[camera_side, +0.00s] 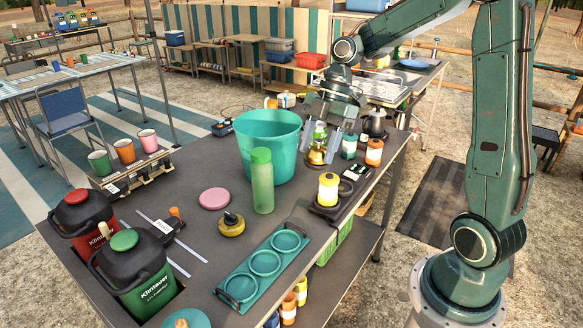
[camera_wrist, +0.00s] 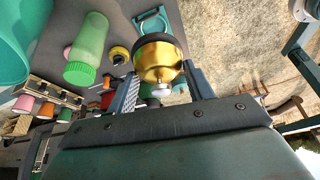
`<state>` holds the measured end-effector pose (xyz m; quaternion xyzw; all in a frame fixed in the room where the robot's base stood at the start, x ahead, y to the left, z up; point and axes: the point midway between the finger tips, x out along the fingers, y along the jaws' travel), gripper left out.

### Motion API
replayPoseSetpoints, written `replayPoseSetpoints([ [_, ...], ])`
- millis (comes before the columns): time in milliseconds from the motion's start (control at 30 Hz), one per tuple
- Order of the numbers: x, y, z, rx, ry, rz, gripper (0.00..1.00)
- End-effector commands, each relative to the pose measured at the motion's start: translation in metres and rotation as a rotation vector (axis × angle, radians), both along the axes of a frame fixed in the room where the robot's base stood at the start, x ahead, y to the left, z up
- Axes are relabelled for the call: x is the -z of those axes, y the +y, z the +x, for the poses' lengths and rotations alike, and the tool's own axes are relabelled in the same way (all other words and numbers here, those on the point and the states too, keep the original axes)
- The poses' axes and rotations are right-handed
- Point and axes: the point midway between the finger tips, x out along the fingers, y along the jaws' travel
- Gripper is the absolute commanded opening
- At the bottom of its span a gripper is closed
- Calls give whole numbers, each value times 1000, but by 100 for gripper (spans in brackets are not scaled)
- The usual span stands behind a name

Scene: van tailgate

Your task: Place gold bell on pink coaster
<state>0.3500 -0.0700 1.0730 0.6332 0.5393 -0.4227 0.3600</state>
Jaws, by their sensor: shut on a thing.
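The gold bell (camera_side: 316,157) is between the fingers of my gripper (camera_side: 320,147), over the back right part of the table. The wrist view shows the gold bell (camera_wrist: 159,64) close up, with a dark rim and a pale knob, and my gripper (camera_wrist: 163,80) shut on it with one finger on each side. The pink coaster (camera_side: 214,198) lies flat and empty on the table, left of the green bottle and well away from the bell. Whether the bell touches the table is hard to tell.
A teal bucket (camera_side: 268,145) and a tall green bottle (camera_side: 262,180) stand between my gripper and the coaster. A yellow item with a black knob (camera_side: 231,224) sits near the coaster. A teal ring tray (camera_side: 264,262) lies in front.

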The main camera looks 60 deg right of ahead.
Motion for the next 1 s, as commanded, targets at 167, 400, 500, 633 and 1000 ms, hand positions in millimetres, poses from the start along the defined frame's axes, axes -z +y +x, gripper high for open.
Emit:
replayPoseSetpoints([
  [167,-23,-1,0,0,-4,-3,25],
  [400,-53,-1,0,1,-4,-2,25],
  [500,-65,-1,0,1,-4,-4,25],
  [633,-62,-5,23,95,-1,-1,25],
  [1000,-59,-12,108,462,-2,-1,25],
])
